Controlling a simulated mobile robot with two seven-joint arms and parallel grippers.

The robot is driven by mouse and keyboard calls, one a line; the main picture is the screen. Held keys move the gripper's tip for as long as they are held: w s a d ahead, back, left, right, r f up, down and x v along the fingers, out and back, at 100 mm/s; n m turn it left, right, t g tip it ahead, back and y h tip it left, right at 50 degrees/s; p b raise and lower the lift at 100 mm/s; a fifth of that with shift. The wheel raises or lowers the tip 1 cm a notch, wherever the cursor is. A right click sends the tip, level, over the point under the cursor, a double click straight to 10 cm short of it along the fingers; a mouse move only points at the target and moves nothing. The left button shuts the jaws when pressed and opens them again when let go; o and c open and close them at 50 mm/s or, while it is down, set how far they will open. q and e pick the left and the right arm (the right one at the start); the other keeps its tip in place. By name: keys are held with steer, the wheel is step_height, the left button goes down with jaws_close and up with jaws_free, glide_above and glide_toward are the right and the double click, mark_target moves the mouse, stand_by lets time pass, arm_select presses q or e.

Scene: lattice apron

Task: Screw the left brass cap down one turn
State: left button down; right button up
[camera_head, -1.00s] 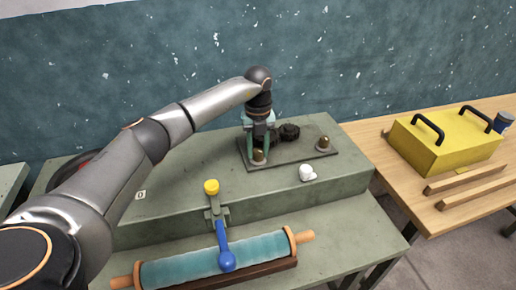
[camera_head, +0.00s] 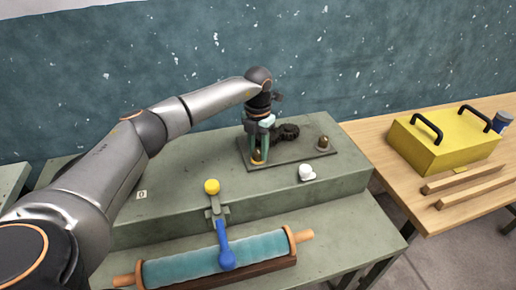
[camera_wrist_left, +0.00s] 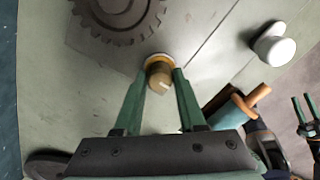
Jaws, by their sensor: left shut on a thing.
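The left brass cap (camera_head: 258,160) stands at the left front of a dark plate (camera_head: 290,156) on the raised green bench. My left gripper (camera_head: 258,153) points down from above and is shut on this cap. In the left wrist view the cap (camera_wrist_left: 159,84) sits between the two green fingertips, with a lighter brass ring around its base. A second brass cap (camera_head: 323,142) stands at the plate's right end, apart from the gripper. My right gripper (camera_wrist_left: 304,110) shows small at the right edge of the left wrist view, its green fingers apart and empty.
A dark toothed gear (camera_head: 288,132) lies behind the cap, close to my left gripper. A white knob (camera_head: 306,172) stands in front of the plate. A blue lever (camera_head: 224,242) and a teal roller (camera_head: 180,266) are nearer. A yellow box (camera_head: 440,146) stands on the wooden table.

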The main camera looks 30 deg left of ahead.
mark_target(258, 151)
arm_select(q)
steer(key=shift+m, duration=0.6)
steer(key=shift+c, duration=2.4)
jaws_free()
steer(key=shift+r, duration=0.15)
step_height(258, 151, up, 12)
steer(key=shift+r+b, duration=0.15)
steer(key=shift+b, duration=0.3)
